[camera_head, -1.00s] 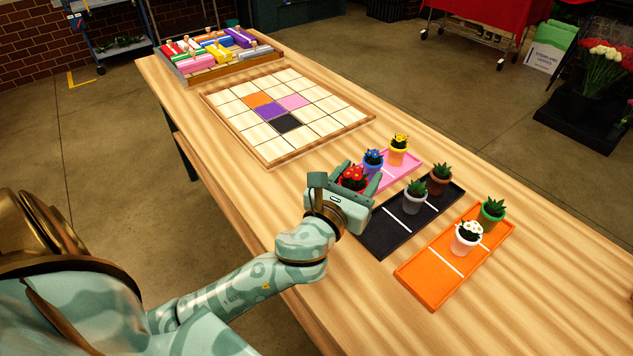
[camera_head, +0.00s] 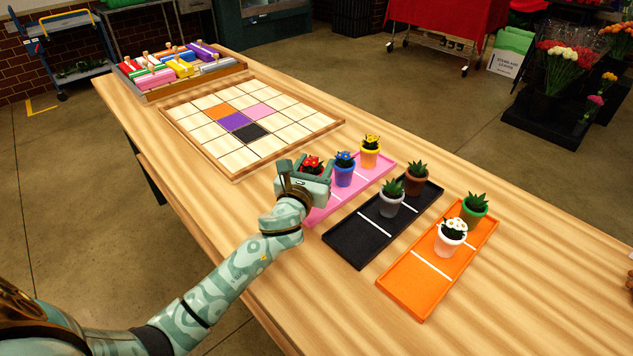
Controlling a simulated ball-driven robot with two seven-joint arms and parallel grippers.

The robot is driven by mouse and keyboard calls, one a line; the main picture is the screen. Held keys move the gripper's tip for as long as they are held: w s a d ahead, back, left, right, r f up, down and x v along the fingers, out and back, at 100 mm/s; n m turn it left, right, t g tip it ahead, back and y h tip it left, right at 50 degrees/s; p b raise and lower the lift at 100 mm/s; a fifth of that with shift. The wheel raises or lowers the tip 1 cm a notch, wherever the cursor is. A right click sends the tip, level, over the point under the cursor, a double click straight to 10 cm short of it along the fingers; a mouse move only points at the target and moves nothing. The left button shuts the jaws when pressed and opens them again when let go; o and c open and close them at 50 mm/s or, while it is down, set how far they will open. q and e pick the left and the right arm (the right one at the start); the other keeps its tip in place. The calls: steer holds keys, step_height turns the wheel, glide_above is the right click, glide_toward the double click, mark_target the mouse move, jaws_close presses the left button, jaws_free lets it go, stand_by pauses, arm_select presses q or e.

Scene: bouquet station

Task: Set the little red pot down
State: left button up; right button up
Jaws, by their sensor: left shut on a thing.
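The little red pot shows mainly as its red flowers (camera_head: 312,163) above my left gripper (camera_head: 308,177); the pot body is hidden by the gripper. My left gripper is shut on it, over the near-left end of the pink tray (camera_head: 336,203). Whether the pot touches the tray is hidden. A blue pot (camera_head: 344,176) stands in the same tray just to the right of the gripper, and a yellow pot (camera_head: 370,158) stands at its far end. My right gripper is not in view.
A black tray (camera_head: 351,243) holds a grey pot (camera_head: 390,203) and a brown pot (camera_head: 415,184). An orange tray (camera_head: 414,296) holds a white pot (camera_head: 450,242) and a green pot (camera_head: 474,210). A tiled board (camera_head: 291,133) and a box of coloured blocks (camera_head: 192,85) lie further back.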

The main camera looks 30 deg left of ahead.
arm_select(q)
steer(key=shift+w+a+f, duration=0.1)
steer(key=shift+w+f, duration=0.15)
steer(key=shift+f, duration=0.05)
step_height(320, 180, down, 4)
steer(key=b, duration=0.3)
steer(key=shift+w+a+r, duration=0.1)
steer(key=shift+w, duration=0.05)
steer(key=shift+r, duration=0.3)
steer(key=shift+f, duration=0.15)
steer(key=o, duration=1.2)
steer(key=shift+f, duration=0.1)
steer(key=shift+s+r, duration=0.2)
steer(key=shift+r, duration=0.05)
steer(key=s, duration=0.4)
steer(key=s+d+p, duration=0.1)
steer(key=s, duration=0.2)
steer(key=s+d+p, duration=0.1)
steer(key=s, duration=0.3)
steer(key=shift+s, duration=0.3)
